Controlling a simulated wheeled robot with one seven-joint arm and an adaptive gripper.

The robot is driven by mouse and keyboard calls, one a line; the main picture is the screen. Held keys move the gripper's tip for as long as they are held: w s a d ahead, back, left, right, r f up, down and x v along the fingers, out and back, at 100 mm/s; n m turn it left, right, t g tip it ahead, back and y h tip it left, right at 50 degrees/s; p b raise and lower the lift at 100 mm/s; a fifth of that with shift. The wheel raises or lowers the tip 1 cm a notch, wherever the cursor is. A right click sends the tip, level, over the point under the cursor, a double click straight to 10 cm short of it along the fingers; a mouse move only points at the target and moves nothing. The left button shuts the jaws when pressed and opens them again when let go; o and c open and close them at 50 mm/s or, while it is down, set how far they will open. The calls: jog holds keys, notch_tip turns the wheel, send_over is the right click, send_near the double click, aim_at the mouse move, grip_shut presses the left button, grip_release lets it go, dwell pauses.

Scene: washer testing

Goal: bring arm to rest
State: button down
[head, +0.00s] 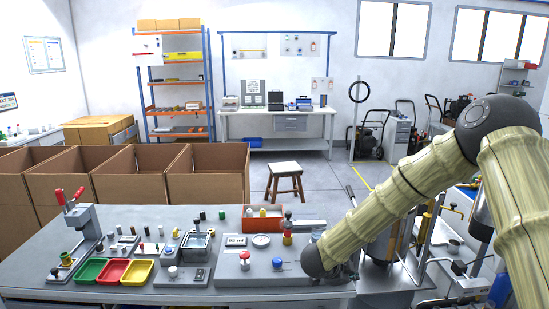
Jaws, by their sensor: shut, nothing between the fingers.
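My arm comes in from the right edge and bends down and left over the bench's right part. Its lower rounded joint hangs beside the grey test panel near the bench's front right corner. I cannot tell whether the arm touches anything there.
The grey workbench (60,267) holds a red-handled press (76,207), coloured trays (113,270), a test panel (258,262) and an orange bin (262,218). Cardboard boxes (208,178) stand behind it. A stool (285,172) stands on open floor (335,180).

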jog(key=s+a+f+n+y, duration=0.1)
jog(key=s+f+n+y, duration=0.3)
jog(key=s+f+n, duration=1.1)
jog(key=s+f+n+g+y, duration=0.1)
jog(key=s+f+g, duration=0.1)
jog(key=s, duration=0.8)
jog(key=s+f+n+g+y, duration=0.1)
jog(key=s+f, duration=0.4)
jog(key=s, duration=0.6)
jog(key=s+f+n+g+y, duration=0.1)
jog(key=s+f, duration=0.3)
jog(key=s, duration=0.7)
jog(key=shift+d+n+g, duration=0.15)
jog(key=shift+n+g, duration=0.35)
jog(key=shift+g, duration=0.3)
